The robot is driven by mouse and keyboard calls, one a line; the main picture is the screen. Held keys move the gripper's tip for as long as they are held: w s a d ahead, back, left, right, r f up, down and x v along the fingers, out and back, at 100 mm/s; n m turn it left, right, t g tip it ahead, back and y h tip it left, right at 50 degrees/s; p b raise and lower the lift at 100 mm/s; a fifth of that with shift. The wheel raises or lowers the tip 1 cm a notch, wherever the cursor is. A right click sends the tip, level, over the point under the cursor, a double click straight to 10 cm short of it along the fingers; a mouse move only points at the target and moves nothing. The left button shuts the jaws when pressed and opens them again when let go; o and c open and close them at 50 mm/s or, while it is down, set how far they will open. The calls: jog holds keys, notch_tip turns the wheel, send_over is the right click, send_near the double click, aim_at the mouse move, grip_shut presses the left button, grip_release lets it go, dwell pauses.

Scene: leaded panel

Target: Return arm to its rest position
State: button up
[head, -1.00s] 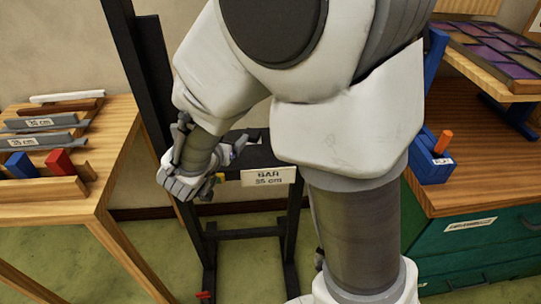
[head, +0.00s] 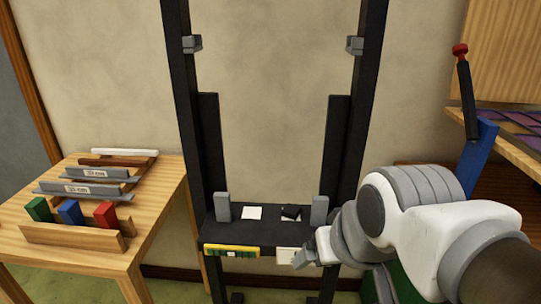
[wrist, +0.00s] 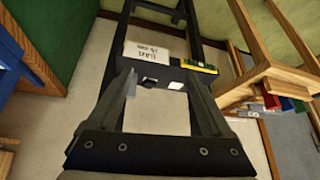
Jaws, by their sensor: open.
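My white and grey arm (head: 415,215) reaches in from the lower right of the head view. My gripper (head: 303,254) is at its left end, in front of the right part of the black stand's ledge, overlapping a white label there. In the wrist view my gripper (wrist: 160,78) shows two spread dark fingers with nothing held between them. The black stand (head: 183,110) is upright against the wall, with two grey upright stops on its ledge. Its label (wrist: 147,60) appears beyond the fingers.
A wooden table (head: 150,240) at left holds bars and green, blue and red blocks. A yellow-green bar (head: 232,251) is on the ledge's front. A blue holder (head: 480,160) with a red-tipped tool stands at right, near a wooden rack with purple panes (head: 515,120).

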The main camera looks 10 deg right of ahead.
jog(key=shift+s+d+f, duration=0.1)
jog(key=shift+s+d, duration=0.55)
jog(key=shift+s, duration=0.15)
